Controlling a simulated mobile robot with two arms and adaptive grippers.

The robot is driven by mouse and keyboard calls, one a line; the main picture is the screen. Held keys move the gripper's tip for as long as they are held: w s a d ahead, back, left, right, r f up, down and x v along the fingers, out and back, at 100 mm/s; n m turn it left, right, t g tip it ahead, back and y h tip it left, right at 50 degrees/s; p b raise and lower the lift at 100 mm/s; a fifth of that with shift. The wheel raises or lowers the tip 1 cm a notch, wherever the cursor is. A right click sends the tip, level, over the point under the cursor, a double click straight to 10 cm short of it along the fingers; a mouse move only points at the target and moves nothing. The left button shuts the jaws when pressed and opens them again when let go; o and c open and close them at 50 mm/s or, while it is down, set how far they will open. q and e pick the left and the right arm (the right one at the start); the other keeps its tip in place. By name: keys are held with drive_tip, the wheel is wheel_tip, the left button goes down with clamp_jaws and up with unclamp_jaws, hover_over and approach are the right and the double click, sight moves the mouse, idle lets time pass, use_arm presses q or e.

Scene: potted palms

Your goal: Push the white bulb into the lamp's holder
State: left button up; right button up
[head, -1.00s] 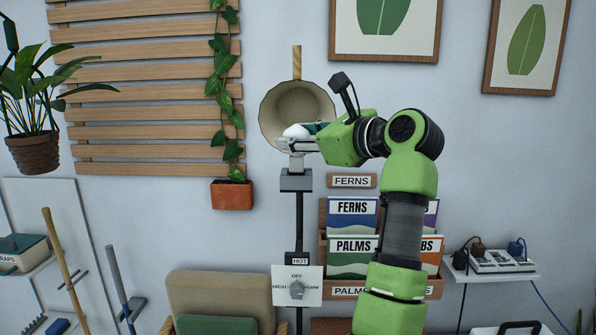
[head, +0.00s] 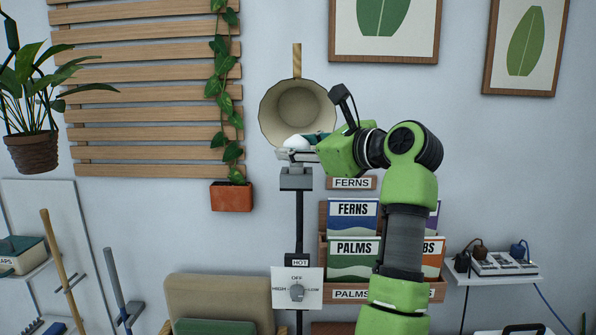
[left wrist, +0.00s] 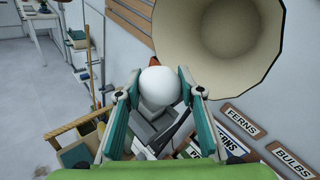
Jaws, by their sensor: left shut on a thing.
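The white bulb (head: 297,142) sits between the fingers of my left gripper (head: 298,152), in front of the lower rim of the cream lampshade (head: 274,110). In the left wrist view the round bulb (left wrist: 160,86) is held between the two teal-padded fingers, and the shade (left wrist: 222,40) opens just beyond, to the upper right. The lamp's grey block (head: 296,181), on top of a black pole, stands directly below the bulb. The fingers hide most of the holder, so I cannot tell whether the bulb touches it. My right gripper is not in view.
A dial plate (head: 297,288) and a "HOT" label (head: 299,260) sit lower on the pole. A seed-packet rack (head: 353,247) hangs behind my arm. A trailing plant in a terracotta pot (head: 231,196) hangs to the left. A shelf with plugs (head: 503,264) is at the right.

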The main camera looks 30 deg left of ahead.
use_arm(q)
drive_tip(key=shift+f, duration=0.3)
drive_tip(key=o, duration=1.2)
